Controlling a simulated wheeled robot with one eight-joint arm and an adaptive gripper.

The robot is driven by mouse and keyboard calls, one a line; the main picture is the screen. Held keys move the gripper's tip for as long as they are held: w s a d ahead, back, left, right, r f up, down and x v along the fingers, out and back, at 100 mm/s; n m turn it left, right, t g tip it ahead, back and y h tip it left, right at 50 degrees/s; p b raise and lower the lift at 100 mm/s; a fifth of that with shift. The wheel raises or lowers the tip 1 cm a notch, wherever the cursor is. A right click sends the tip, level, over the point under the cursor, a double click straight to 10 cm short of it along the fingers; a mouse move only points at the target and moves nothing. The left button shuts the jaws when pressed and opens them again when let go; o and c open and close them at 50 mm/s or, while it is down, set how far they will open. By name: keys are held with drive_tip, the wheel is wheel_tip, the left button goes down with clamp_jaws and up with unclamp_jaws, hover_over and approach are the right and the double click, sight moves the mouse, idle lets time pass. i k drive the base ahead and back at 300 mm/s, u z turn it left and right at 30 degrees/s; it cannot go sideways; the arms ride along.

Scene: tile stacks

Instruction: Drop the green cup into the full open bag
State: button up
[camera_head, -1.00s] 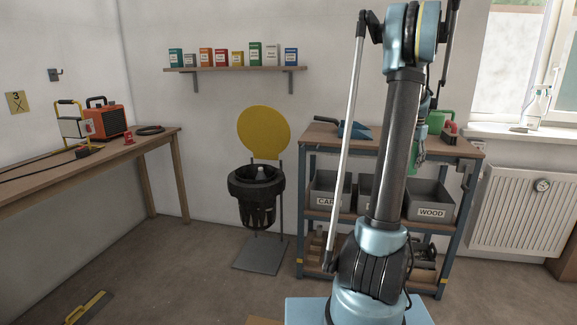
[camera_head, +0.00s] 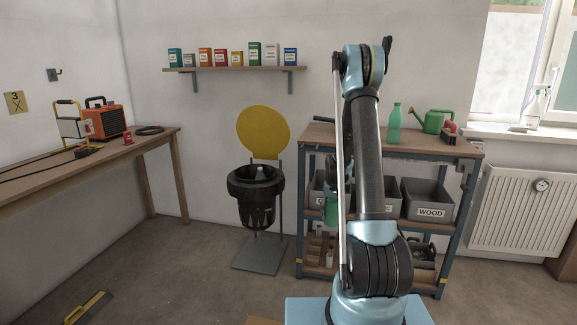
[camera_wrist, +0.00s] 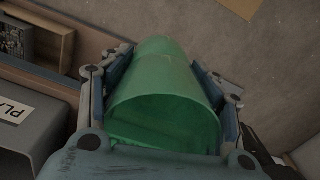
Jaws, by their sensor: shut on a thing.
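The green cup (camera_wrist: 165,120) is held between the two fingers of my gripper (camera_wrist: 163,68) in the wrist view, its wide end towards the camera. In the head view the cup (camera_head: 331,209) shows partly beside my arm, in front of the shelf unit. My arm hides most of the gripper there. The black bag (camera_head: 257,207) hangs open in a round stand with a raised yellow lid (camera_head: 263,132), left of my arm. Something pale (camera_head: 260,173) shows at its mouth. The cup is to the right of the bag and apart from it.
The shelf unit (camera_head: 440,151) carries a green bottle (camera_head: 395,123), a green watering can (camera_head: 434,121) and grey bins, one marked WOOD (camera_head: 428,200). A workbench (camera_head: 160,138) stands at left. The floor between bench and bag stand is clear. A yellow-handled tool (camera_head: 90,307) lies on the floor.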

sight(256, 204)
drive_tip(key=u, duration=2.05)
drive_tip(key=i, duration=1.1)
drive_tip(key=z, duration=1.9)
